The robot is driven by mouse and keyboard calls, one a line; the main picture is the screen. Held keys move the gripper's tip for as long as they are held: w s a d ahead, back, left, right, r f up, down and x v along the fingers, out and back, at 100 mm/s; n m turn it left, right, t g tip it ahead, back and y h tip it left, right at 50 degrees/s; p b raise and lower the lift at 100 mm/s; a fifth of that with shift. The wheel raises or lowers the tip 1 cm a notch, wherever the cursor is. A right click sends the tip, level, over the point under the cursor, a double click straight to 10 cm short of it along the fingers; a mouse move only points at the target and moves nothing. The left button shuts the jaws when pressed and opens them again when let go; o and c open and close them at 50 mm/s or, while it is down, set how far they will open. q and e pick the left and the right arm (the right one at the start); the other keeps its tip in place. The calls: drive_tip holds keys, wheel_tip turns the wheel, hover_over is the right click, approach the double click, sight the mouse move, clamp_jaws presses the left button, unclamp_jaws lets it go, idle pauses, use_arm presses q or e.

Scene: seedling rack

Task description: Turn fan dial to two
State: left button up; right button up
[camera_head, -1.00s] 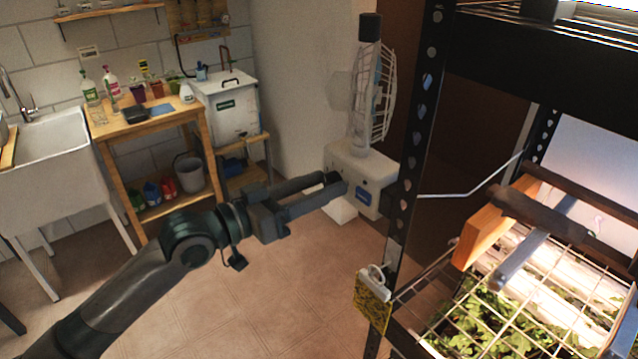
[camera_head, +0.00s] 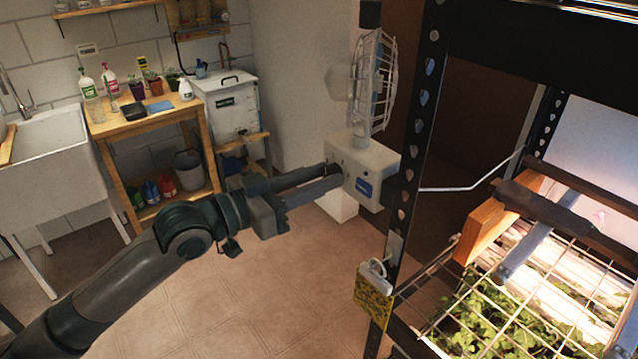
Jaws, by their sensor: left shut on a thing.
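The white fan (camera_head: 372,158) is mounted beside the black rack post, with its wire cage (camera_head: 380,85) standing above a boxy white base with a blue label. My left gripper (camera_head: 334,177) reaches in from the left and is shut at the left side of the fan's base, its fingertips against that face. The fan dial is hidden behind the fingers, which are shut on it. My right gripper does not show.
The black rack post (camera_head: 412,150) stands just right of the fan, with a yellow card (camera_head: 373,300) hanging lower down. Seedlings (camera_head: 490,322) sit under a wire grid at right. A wooden table (camera_head: 150,120) with bottles and a white sink (camera_head: 50,140) are at the back left. Floor between is clear.

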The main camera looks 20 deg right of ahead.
use_arm(q)
drive_tip(key=shift+m+b, duration=1.9)
drive_tip(key=shift+m, duration=1.9)
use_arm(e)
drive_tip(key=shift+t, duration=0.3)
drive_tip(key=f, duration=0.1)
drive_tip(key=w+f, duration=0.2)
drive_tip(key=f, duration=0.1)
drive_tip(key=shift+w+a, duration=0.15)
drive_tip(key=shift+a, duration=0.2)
use_arm(q)
drive_tip(key=o, duration=1.1)
drive_tip(key=shift+s, duration=0.1)
drive_tip(key=shift+c, duration=0.2)
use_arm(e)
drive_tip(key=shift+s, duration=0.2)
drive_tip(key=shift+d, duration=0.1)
